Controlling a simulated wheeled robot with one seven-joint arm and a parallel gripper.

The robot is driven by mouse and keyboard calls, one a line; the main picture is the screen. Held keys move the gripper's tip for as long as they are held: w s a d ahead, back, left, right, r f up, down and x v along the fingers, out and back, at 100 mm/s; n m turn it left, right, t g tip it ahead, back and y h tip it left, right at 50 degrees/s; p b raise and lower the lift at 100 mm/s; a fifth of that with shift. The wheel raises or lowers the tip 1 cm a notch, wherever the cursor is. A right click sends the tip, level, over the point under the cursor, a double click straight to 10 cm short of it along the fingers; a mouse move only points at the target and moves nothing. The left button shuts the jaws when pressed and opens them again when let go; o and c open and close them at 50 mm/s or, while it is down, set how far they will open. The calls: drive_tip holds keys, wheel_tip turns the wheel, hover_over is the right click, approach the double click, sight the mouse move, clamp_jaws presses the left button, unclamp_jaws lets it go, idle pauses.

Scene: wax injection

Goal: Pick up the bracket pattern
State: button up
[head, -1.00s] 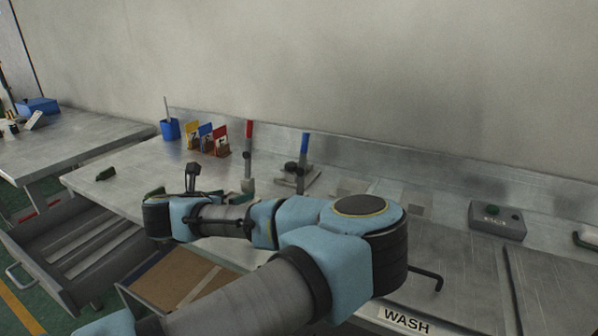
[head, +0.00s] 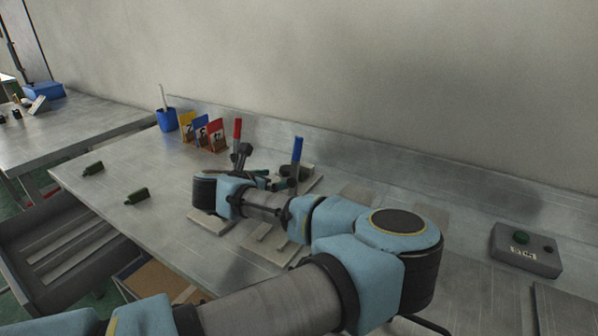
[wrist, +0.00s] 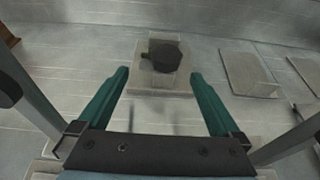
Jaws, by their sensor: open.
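A dark, blocky piece (wrist: 165,56) sits on a pale grey block (wrist: 140,84) in the wrist view; it may be the bracket pattern, but its shape is too dark to tell. My gripper (wrist: 160,73) is open and empty, with its green fingertips apart on either side of the block's near part. The piece lies just beyond the fingertips, between their lines. In the head view my gripper (head: 268,183) is beside the blue-handled fixture, partly hidden by my wrist. Two dark green pieces, one farther left (head: 93,168) and one nearer (head: 137,195), lie on the bench.
A red handle (head: 237,129) and a blue handle (head: 298,150) stand upright near my gripper. Colored cards (head: 202,135) and a blue cup (head: 167,119) stand at the back. A button box (head: 526,250) is at right. The left bench surface is mostly clear.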

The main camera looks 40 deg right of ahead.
drive_tip(key=x, duration=0.3)
drive_tip(key=shift+r+p, duration=0.1)
drive_tip(key=shift+p, duration=0.2)
drive_tip(key=p+x, duration=0.2)
drive_tip(key=x, duration=0.2)
drive_tip(key=shift+w+r, duration=0.1)
drive_tip(key=shift+r, duration=0.05)
drive_tip(key=shift+w+d+f+p, duration=0.1)
drive_tip(key=shift+d+f+p, duration=0.25)
drive_tip(key=shift+d, duration=0.2)
clamp_jaws()
